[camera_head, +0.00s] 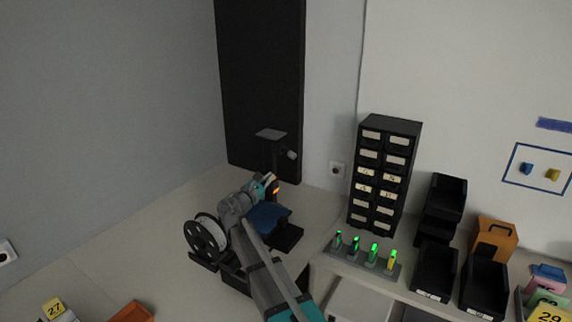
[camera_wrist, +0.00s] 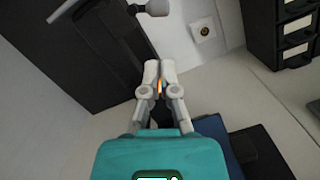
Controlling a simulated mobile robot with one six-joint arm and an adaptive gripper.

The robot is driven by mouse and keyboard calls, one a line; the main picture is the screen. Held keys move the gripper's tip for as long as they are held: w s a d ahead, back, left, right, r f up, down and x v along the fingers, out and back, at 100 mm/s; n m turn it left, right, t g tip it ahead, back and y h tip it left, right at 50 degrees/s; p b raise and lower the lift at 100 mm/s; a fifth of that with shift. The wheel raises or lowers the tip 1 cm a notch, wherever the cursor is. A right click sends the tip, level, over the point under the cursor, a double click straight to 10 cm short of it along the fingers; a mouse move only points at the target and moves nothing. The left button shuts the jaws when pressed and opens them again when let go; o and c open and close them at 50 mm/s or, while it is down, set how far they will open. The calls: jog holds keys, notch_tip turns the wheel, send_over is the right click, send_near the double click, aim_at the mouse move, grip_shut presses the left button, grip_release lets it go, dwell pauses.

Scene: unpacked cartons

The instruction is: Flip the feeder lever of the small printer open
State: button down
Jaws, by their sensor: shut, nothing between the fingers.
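The small printer stands on the light worktop, with a blue bed (camera_head: 268,216) on a dark base (camera_head: 287,238). A grey top plate (camera_head: 270,134) and a pale rounded knob (camera_head: 291,155) show behind my arm; the knob also shows in the wrist view (camera_wrist: 157,8). My gripper (camera_head: 268,179) is above the bed in front of the printer's upright. In the wrist view my gripper (camera_wrist: 160,65) is shut and empty. A small orange part (camera_head: 276,189) is right beside the fingertips and also shows behind the fingers (camera_wrist: 159,88). I cannot tell whether it is the feeder lever; my arm hides much of the printer.
A spool (camera_head: 206,237) stands left of my arm. A black drawer cabinet (camera_head: 383,175), a rack of green-lit units (camera_head: 363,258) and black bins (camera_head: 436,268) stand to the right. A dark panel (camera_head: 260,80) is behind. The worktop left of the spool is mostly clear.

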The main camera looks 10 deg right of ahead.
aim_at(289, 153)
jog(key=shift+w+d, duration=0.1)
jog(key=p+x, duration=0.1)
jog(key=x, duration=0.8)
jog(key=shift+w+d, duration=0.2)
jog(key=shift+w, duration=0.1)
jog(key=shift+d, duration=0.1)
dwell(0.4)
jog(key=shift+d+r, duration=0.1)
jog(key=shift+d, duration=0.15)
